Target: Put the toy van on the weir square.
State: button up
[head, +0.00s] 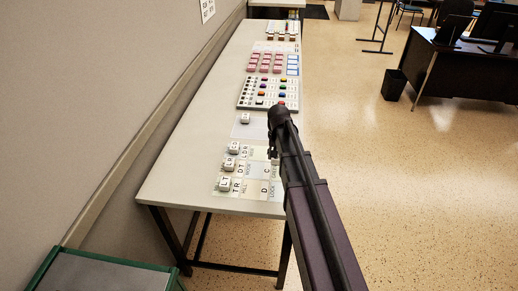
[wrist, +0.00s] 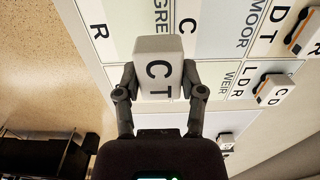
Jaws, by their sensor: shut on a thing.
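My gripper (wrist: 159,78) is shut on a white block (wrist: 158,52) marked "C T", with one finger on each side. No van shape shows on its visible face. In the wrist view the held block is in front of the board near the GREEN label. The weir square (wrist: 231,78), marked WEIR, lies to the right of the held block in the wrist view. A "C D" block (wrist: 274,88) with an orange and black part is by it. In the head view my gripper (head: 273,153) is at the right side of the lettered board (head: 265,187); the held block cannot be made out.
White blocks, such as "LT" (head: 224,184) and "LR" (head: 229,163), stand along the board's left side. Farther along the table (head: 185,165) are a lone block (head: 245,118), a tray of coloured pieces (head: 268,93) and pink blocks (head: 265,63). The table's left part is clear.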

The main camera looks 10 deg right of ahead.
send_over(259, 152)
jog(key=s, duration=0.2)
jog(key=shift+w+d+f+b, duration=0.25)
jog(key=shift+f+b, duration=0.2)
jog(key=shift+f, duration=0.05)
jog(key=shift+w+a, duration=0.1)
jog(key=shift+w, duration=0.2)
jog(key=shift+w+a+f+b, duration=0.15)
jog(key=shift+w+f+b, duration=0.2)
jog(key=shift+f+b, duration=1.5)
jog(key=shift+f, duration=0.15)
jog(key=o, duration=1.1)
